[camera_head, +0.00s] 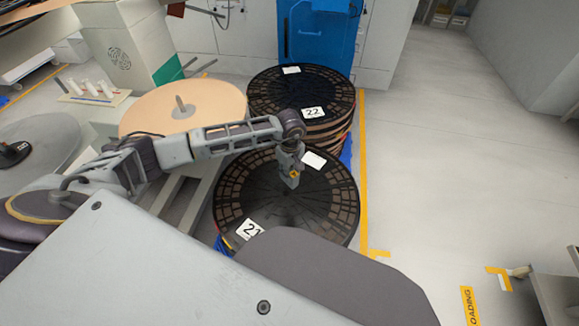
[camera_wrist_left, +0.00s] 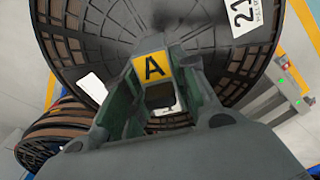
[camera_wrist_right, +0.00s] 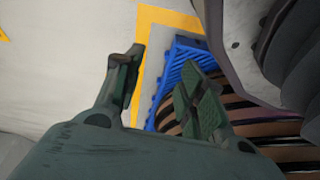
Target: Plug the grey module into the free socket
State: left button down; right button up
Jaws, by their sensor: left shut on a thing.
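The grey module (camera_wrist_left: 153,67) bears a yellow label with a black A in the left wrist view. My left gripper (camera_wrist_left: 155,98) is shut on it, with a finger on each side. In the head view the left gripper (camera_head: 291,158) points down over the lower black reel (camera_head: 240,190), and the small grey module (camera_head: 292,181) shows at its tip. My right gripper (camera_wrist_right: 163,85) is open and empty in the right wrist view; it is hidden in the head view. I cannot make out a free socket in any view.
A grey fixture with small green lights (camera_wrist_left: 282,62) stands at the right of the left wrist view. Reel stack 22 (camera_head: 300,90) stands behind reel 21. A blue pallet (camera_wrist_right: 183,68) lies below my right gripper. Clear floor (camera_head: 430,150) lies to the right.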

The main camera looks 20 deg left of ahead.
pick_arm(q)
jog(key=r+m+p, duration=0.1)
jog(key=s+m+p, duration=0.1)
jog(key=m+p, duration=0.1)
jog(key=shift+s+d+r, duration=0.2)
jog(key=shift+d+r, duration=0.15)
jog(key=s+d+r+m+p, duration=0.2)
jog(key=s+r+m+p, duration=0.2)
jog(key=m+p, duration=0.6)
jog(key=shift+s+p, duration=0.4)
jog(key=shift+s, duration=0.6)
pick_arm(e)
jog(key=s+d+f+g+h, duration=0.1)
jog(key=s+d, duration=0.4)
jog(key=s, duration=0.3)
jog(key=s+d+f+g+h, duration=0.1)
jog(key=s+d, duration=0.5)
jog(key=s, duration=0.3)
jog(key=shift+s+d+f+n, duration=0.25)
jog(key=shift+s+f+n, duration=0.05)
jog(key=shift+f, duration=0.1)
pick_arm(q)
jog(key=shift+s, duration=0.1)
pick_arm(e)
jog(key=shift+s, duration=0.15)
jog(key=shift+c, duration=0.5)
